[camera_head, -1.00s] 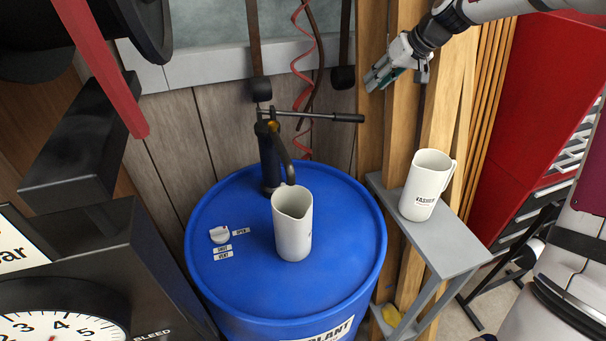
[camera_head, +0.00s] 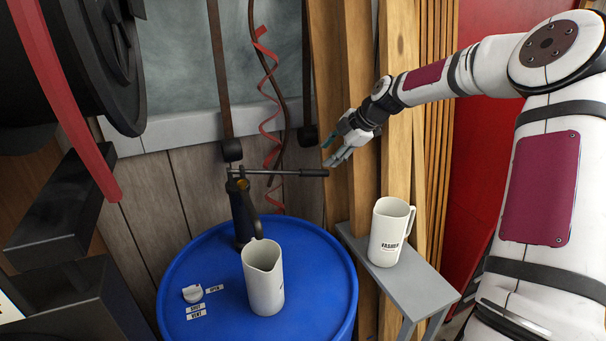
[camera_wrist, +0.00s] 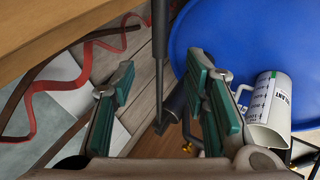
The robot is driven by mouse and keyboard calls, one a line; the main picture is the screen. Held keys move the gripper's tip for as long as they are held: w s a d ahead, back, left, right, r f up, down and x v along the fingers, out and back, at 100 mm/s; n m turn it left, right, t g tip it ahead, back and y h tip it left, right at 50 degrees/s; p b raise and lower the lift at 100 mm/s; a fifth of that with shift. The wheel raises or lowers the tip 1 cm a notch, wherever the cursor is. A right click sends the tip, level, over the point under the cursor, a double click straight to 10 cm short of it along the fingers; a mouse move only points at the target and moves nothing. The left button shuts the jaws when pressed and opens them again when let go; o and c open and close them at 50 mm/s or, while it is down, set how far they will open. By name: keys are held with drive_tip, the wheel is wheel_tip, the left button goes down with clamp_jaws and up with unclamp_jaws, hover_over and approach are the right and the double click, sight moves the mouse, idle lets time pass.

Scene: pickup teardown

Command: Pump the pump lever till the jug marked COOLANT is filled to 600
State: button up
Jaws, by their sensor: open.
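The pump (camera_head: 243,212) stands on the blue drum, with its lever (camera_head: 290,172) sticking out level to the right and ending in a dark grip. My gripper (camera_head: 334,150) is open, close to the grip end of the lever. In the wrist view, the dark lever (camera_wrist: 160,35) runs between the two spread fingers of my gripper (camera_wrist: 160,92); I see no contact. A white jug (camera_head: 264,285) stands upright on the drum. In the wrist view this jug (camera_wrist: 266,115) shows a scale and a label partly readable as "...LANT". Its liquid level cannot be made out.
Wooden posts (camera_head: 398,110) rise behind my gripper.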

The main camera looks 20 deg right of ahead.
sight(310, 171)
drive_tip(key=x, duration=1.3)
drive_tip(key=shift+c, duration=0.5)
clamp_jaws()
